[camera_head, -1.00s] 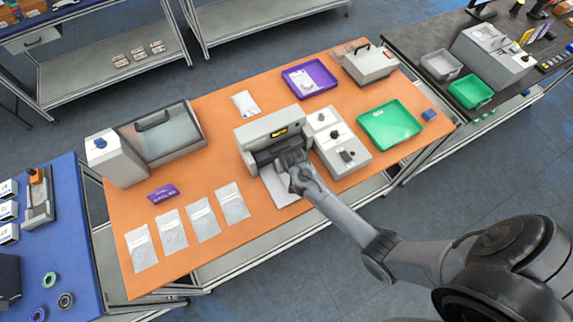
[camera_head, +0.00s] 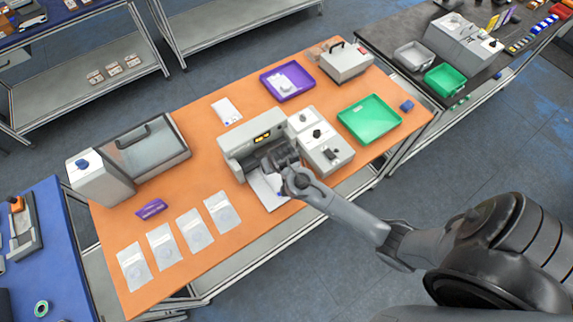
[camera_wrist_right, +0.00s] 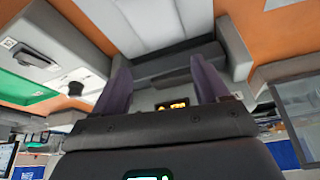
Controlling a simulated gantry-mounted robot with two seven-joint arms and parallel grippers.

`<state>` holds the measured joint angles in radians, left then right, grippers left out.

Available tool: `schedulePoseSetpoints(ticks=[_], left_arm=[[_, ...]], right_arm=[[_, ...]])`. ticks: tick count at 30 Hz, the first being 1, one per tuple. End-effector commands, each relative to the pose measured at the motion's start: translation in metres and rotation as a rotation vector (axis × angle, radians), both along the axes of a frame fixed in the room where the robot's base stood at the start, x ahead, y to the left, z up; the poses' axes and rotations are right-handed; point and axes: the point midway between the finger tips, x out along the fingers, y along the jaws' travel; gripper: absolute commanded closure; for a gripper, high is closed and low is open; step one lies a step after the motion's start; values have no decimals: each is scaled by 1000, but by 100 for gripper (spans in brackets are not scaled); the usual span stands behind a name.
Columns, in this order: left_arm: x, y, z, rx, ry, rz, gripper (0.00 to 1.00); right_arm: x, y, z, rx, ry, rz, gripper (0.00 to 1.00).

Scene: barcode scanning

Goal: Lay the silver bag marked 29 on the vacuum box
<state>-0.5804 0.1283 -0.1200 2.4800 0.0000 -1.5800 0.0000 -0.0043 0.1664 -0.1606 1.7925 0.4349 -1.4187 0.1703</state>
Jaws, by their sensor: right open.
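Several silver bags lie in a row at the front left of the orange table, such as the outermost left one (camera_head: 134,266) and the right one (camera_head: 222,212). Their markings are too small to read, so I cannot tell which is 29. A grey box with a clear lid and handle (camera_head: 152,148) stands at the table's left; I cannot tell whether it is the vacuum box. My right gripper (camera_head: 280,158) is open, at the front of a grey machine with a lit display (camera_head: 240,145), over its pale front plate (camera_head: 268,190). My left gripper is out of view.
A purple packet (camera_head: 151,208) lies behind the bags and a white packet (camera_head: 227,112) lies farther back. A purple tray (camera_head: 306,90), a green tray (camera_head: 368,124) and a knobbed box (camera_head: 325,153) stand to the right. Table between bags and machine is bare.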

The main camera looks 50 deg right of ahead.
Motion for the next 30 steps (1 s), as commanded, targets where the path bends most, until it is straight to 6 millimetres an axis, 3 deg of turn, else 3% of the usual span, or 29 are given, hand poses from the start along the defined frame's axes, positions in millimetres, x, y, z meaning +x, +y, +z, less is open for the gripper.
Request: schedulePoseSetpoints(ticks=[5,11,15,18,23,30], left_arm=[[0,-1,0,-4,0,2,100],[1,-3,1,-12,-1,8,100],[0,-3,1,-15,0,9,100],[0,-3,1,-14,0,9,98],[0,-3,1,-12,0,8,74],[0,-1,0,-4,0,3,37]], right_arm=[[-22,12,3,6,15,58,26],[-95,46,18,13,55,270,26],[-148,64,40,6,77,423,26],[-177,72,55,-4,87,505,26],[-200,78,71,-17,94,575,26],[-203,78,73,-20,94,588,26]])
